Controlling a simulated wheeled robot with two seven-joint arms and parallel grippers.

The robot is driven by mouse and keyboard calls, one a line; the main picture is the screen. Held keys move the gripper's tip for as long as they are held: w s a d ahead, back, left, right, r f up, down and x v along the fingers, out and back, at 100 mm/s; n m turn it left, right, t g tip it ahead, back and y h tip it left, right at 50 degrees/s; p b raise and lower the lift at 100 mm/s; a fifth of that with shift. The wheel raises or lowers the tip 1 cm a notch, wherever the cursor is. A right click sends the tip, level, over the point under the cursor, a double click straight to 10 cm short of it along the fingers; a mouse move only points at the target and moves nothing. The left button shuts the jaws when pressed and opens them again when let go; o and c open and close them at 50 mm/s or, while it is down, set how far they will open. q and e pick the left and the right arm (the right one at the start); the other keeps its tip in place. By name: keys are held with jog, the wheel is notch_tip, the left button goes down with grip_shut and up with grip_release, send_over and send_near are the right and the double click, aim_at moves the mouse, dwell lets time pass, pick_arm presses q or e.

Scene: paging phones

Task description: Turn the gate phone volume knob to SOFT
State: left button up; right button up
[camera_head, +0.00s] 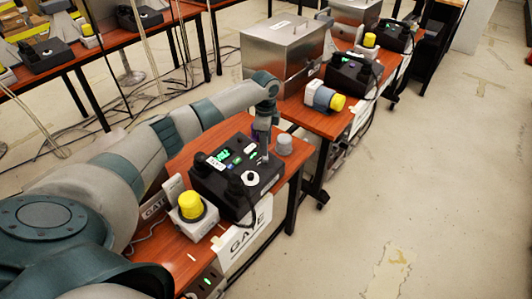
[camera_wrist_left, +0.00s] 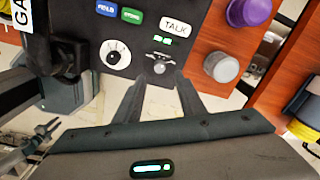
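The gate phone (camera_head: 222,190) is a black desk box with a green-lit display, next to a white GATE sign (camera_head: 245,232). In the left wrist view its panel (camera_wrist_left: 95,20) shows a white round dial with a black centre (camera_wrist_left: 116,53), a small grey metal control (camera_wrist_left: 159,68) and a TALK label. I cannot tell which control is the volume knob, and no SOFT mark is readable. My left gripper (camera_head: 265,153) points down over the phone's far right part. In the wrist view its fingers (camera_wrist_left: 160,88) are apart, near the grey control, with nothing visibly held. My right gripper is out of view.
A grey round cap (camera_head: 284,145) stands right of the phone; a purple one (camera_wrist_left: 250,10) shows nearby in the wrist view. A yellow-topped beacon (camera_head: 191,205) stands at the phone's near left. A metal case (camera_head: 283,55) and another phone (camera_head: 353,73) are behind. Floor at right is clear.

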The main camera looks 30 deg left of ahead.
aim_at(265, 160)
pick_arm(q)
jog(key=shift+w+a+f+p, duration=0.1)
jog(key=shift+f+p, duration=0.4)
jog(key=shift+f, duration=2.7)
grip_shut()
